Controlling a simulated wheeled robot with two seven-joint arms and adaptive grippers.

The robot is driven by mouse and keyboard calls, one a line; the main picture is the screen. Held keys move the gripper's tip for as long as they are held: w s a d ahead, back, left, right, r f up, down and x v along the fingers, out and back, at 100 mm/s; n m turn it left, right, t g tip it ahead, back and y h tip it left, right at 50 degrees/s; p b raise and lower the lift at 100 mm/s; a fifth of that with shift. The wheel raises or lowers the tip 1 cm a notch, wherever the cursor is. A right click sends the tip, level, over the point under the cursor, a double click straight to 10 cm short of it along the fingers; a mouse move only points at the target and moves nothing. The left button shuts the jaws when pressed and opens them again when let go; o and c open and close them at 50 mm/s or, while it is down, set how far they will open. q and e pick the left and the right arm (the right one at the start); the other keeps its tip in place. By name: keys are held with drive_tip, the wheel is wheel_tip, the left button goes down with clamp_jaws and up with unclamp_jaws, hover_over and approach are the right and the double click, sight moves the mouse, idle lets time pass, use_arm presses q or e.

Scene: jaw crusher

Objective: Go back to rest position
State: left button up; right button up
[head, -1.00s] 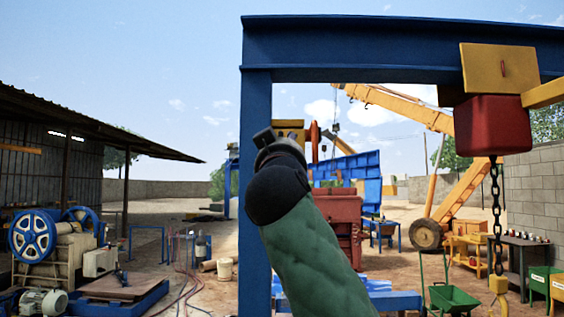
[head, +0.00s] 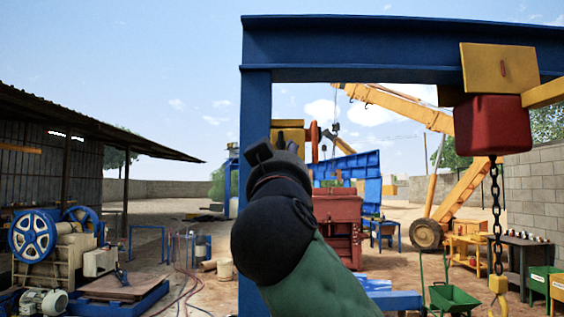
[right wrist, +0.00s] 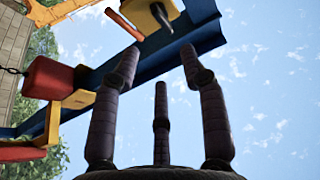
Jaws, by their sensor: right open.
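My right arm (head: 320,280), in a green sleeve with a black wrist, rises from the bottom middle of the head view. In the right wrist view my right gripper (right wrist: 158,65) shows three dark, spread fingers pointing up toward the sky. They are open, with nothing between them. My left gripper is in neither view.
A blue gantry frame (head: 400,48) stands before me, its post behind my wrist. A red hoist (head: 492,125) with a chain and yellow hook (head: 498,285) hangs at right. A green wheelbarrow (head: 453,298) and a crusher with blue wheels (head: 33,237) stand on the ground.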

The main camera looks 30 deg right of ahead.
idle(0.5)
